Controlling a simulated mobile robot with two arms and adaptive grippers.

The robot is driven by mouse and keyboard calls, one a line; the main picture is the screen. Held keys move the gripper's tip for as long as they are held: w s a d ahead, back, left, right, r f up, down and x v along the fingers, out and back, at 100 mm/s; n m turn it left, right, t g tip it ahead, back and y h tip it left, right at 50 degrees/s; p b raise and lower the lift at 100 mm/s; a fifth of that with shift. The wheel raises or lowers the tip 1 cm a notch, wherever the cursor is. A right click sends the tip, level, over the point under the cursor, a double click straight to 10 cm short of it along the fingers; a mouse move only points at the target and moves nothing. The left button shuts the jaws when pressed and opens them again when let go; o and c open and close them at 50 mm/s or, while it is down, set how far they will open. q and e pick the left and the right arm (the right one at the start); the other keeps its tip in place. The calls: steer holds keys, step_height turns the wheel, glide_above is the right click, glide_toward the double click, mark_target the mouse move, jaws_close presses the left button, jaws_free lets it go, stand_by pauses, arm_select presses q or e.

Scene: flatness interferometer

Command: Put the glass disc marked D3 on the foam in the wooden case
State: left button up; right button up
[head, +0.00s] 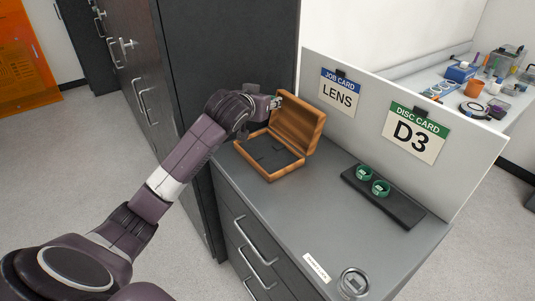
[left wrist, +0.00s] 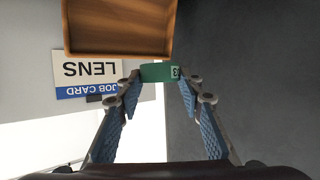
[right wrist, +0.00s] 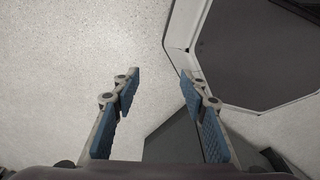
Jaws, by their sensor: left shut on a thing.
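The wooden case (head: 268,172) stands open on the grey cabinet top, its lid (head: 298,125) raised at the back. Dark foam (head: 272,155) lines its base, and no disc shows on the part I see. My left gripper (head: 276,103) is beside the upper left edge of the lid, above the case. In the left wrist view the left gripper (left wrist: 160,73) is shut on a green-rimmed disc (left wrist: 156,73), seen edge-on; its small white mark is not clearly readable. The wooden lid (left wrist: 120,25) lies just beyond it. My right gripper (right wrist: 158,88) is open and empty.
A black rack (head: 405,211) holds two green-rimmed discs (head: 364,173). A round clear-and-grey item (head: 353,283) and a white label strip (head: 317,268) lie near the front. A panel with the D3 card (head: 415,134) and LENS card (head: 338,93) stands behind. A tall dark cabinet (head: 228,60) is left.

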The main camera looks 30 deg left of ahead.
arm_select(q)
steer(key=shift+a+r, duration=0.3)
steer(key=shift+r, duration=0.25)
steer(key=shift+w+f, duration=0.1)
steer(key=shift+f, duration=0.2)
steer(key=p, duration=0.2)
glide_above(266, 155)
step_height(266, 155, down, 14)
steer(key=shift+r, duration=0.1)
steer(key=shift+f, duration=0.6)
step_height(266, 155, down, 4)
steer(key=shift+f, duration=0.1)
steer(key=o, duration=1.1)
arm_select(e)
steer(key=shift+s+a+r, duration=0.15)
steer(key=shift+a+r, duration=0.05)
steer(key=shift+r, duration=0.25)
steer(key=shift+s+a+r, duration=0.1)
steer(key=shift+a+r, duration=0.1)
steer(key=shift+r, duration=0.2)
arm_select(q)
steer(key=shift+o, duration=0.2)
arm_select(e)
steer(key=shift+a, duration=0.1)
